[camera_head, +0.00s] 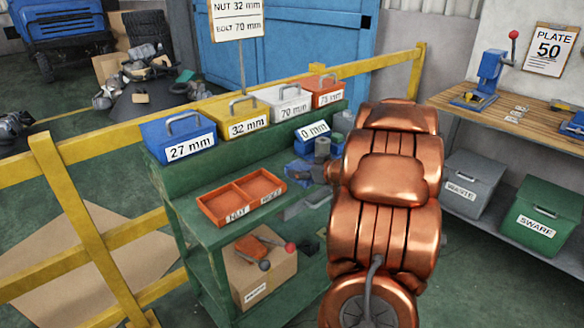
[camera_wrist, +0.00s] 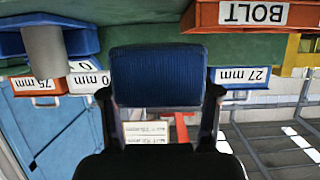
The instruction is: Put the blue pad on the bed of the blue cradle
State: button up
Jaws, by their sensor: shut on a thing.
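My gripper (camera_wrist: 162,92) is shut on the blue pad (camera_wrist: 158,72). The pad is a ribbed dark blue block, held between the two black fingers in the wrist view. In that view, which is upside down, a blue piece that looks like the cradle (camera_wrist: 84,40) is at the upper left, apart from the pad, with a grey cylinder in front of it. In the head view a blue shape (camera_head: 300,171) shows on the bench beside my copper arm. I cannot tell whether it is the cradle or the pad.
An orange two-compartment tray (camera_head: 213,211) stands on the green bench (camera_head: 185,187). Labelled bins, including a blue 27 mm bin (camera_head: 178,140), line its back ledge. A yellow rail (camera_head: 107,146) runs behind.

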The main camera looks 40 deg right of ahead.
aim_at(298, 160)
jog(key=w+d, duration=0.1)
jog(key=w, duration=0.1)
jog(key=w+d, duration=0.1)
jog(key=w, duration=0.2)
jog(key=w+d, duration=0.1)
jog(key=w, duration=0.1)
jog(key=shift+w+f+p, duration=0.3)
jog(key=shift+w+f, duration=0.15)
jog(key=shift+f, duration=1.6)
jog(key=shift+f, duration=0.15)
jog(key=o, duration=1.2)
jog(key=shift+c, duration=0.2)
jog(key=shift+r, duration=0.2)
jog(key=v, duration=1.2)
jog(key=shift+f, duration=0.1)
